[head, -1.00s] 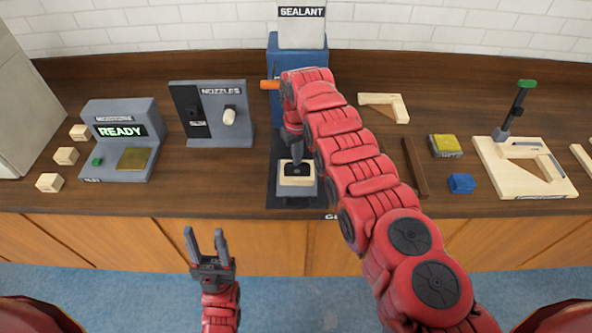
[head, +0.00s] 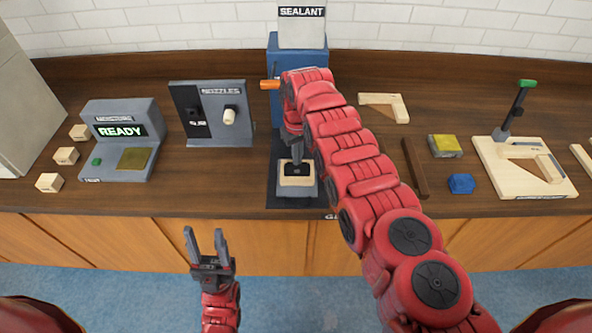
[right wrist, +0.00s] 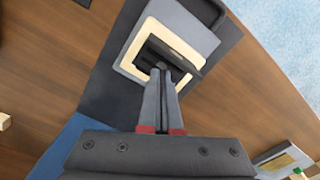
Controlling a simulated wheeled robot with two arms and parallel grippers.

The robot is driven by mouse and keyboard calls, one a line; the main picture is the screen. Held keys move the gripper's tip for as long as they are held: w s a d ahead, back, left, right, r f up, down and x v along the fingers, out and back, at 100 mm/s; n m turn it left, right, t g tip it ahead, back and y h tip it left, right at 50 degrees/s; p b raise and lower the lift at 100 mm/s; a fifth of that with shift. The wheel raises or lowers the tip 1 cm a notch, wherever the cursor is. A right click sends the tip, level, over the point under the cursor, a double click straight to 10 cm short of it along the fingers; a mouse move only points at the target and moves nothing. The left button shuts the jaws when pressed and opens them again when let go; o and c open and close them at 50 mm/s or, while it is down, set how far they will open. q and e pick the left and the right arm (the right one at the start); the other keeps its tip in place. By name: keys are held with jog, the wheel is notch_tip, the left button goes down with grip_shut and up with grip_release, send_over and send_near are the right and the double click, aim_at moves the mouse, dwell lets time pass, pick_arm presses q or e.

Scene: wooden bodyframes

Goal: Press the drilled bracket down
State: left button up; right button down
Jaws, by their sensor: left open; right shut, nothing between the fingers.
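A light wooden piece with a dark middle (head: 297,182) sits on a grey block in front of the blue sealant station; I take it for the drilled bracket. In the right wrist view it shows as a pale square rim (right wrist: 131,53). My right gripper (head: 297,168) is shut and empty, pointing down with its fingertips over the dark middle. In the right wrist view the fingertips (right wrist: 164,70) cover part of it, and I cannot tell whether they touch. My left gripper (head: 207,243) is open and empty in front of the counter's edge.
The sealant station (head: 298,60) stands behind, with an orange handle. The nozzle stand (head: 239,133) and the READY console (head: 120,175) are to the left. A dark bar (head: 415,168), yellow-topped block (head: 445,146), blue block (head: 461,184) and wooden frame fixture (head: 490,165) lie to the right.

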jog(key=shift+f+b, duration=0.8)
jog(key=shift+f, duration=0.05)
jog(key=shift+s+f, duration=0.1)
dwell(0.7)
notch_tip(320, 180, up, 3)
jog(key=shift+f+p, duration=0.1)
jog(key=shift+p, duration=1.1)
notch_tip(320, 180, up, 2)
jog(key=shift+r+p, duration=0.15)
jog(key=shift+p, duration=0.45)
jog(key=shift+r, duration=1)
